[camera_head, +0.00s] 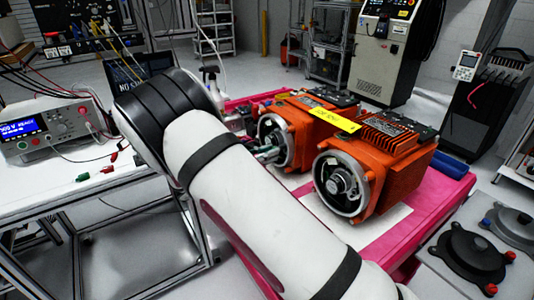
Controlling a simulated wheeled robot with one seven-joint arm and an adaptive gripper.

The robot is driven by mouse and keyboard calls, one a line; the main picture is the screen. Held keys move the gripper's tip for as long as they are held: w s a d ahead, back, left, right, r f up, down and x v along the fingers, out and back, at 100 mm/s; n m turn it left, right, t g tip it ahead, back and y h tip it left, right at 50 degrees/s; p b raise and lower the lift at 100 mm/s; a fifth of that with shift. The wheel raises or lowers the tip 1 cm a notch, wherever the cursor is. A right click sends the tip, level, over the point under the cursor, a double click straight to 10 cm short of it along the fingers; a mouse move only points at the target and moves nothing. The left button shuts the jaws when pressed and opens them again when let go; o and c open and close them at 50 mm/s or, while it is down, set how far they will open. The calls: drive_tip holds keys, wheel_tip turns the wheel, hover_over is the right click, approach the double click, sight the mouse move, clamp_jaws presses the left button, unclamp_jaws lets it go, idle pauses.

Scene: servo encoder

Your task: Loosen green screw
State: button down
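Two orange servo motors lie on a pink-topped table (432,207). The right motor (397,178) shows its round metal face with a hub in the middle. The left motor (305,122) has an open ring on its front. A small grey-green part (266,153) sticks out at its lower left, partly behind my arm. I cannot tell whether this is the green screw; no screw is clear at this size. My white arm with black bands crosses the middle of the view and hides part of the table. My gripper is not visible.
A power supply (48,128) and clips stand on the left bench (125,180). A blue cylinder (449,165) lies at the table's right edge. Black round parts (468,256) sit on a grey surface at lower right.

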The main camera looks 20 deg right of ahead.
idle(0.4)
drive_tip(key=shift+n+p, duration=0.55)
drive_tip(key=shift+n, duration=7.25)
drive_tip(key=c, duration=1.5)
unclamp_jaws()
